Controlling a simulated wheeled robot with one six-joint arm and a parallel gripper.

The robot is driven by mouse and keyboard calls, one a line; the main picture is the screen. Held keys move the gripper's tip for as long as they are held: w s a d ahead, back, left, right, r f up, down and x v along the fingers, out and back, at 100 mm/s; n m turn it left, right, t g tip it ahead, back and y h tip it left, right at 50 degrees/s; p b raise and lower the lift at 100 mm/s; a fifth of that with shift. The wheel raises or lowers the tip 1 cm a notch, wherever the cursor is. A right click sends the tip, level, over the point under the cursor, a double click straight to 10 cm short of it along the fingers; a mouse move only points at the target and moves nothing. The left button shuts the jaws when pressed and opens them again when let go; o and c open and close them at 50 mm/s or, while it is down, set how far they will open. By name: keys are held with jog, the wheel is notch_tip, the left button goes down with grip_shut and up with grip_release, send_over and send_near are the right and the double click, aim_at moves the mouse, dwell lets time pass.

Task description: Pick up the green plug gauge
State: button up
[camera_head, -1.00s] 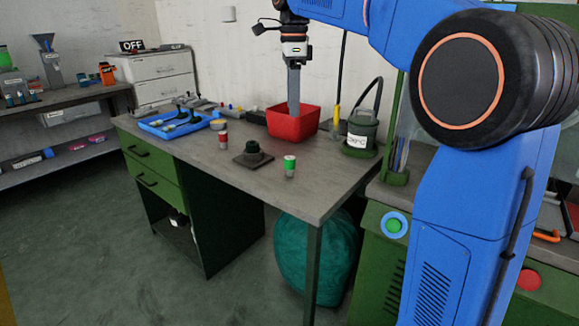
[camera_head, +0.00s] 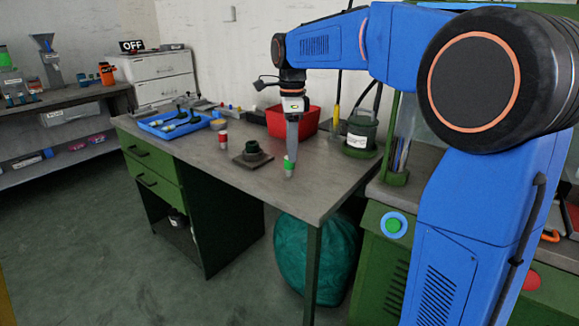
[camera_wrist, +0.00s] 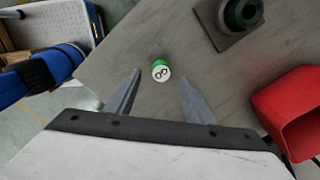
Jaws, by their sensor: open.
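The green plug gauge (camera_head: 288,166) stands upright near the front edge of the workbench, with a green band and a pale lower part in the head view. In the wrist view the green plug gauge (camera_wrist: 161,71) shows from above, its white top bearing a dark mark. My gripper (camera_head: 291,146) hangs above it, pointing down, and partly covers it in the head view. In the wrist view my gripper (camera_wrist: 160,75) is open and empty, its fingers on either side of the gauge in the picture. I cannot tell the exact height between them.
A dark fixture on a square base (camera_head: 252,155) stands left of the gauge. A red-and-white gauge (camera_head: 222,137) is farther left. A red bin (camera_head: 311,119) and a green canister (camera_head: 362,131) stand behind. A blue tray (camera_head: 160,131) lies at the left. The bench front (camera_head: 310,205) is clear.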

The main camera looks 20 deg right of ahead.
aim_at(289, 166)
jog(key=shift+w+a+f, duration=0.1)
jog(key=shift+a+f, duration=0.05)
jog(key=shift+f, duration=0.9)
jog(key=shift+w+a+f, duration=0.1)
jog(key=shift+f, duration=0.95)
grip_shut()
jog(key=shift+r, duration=0.1)
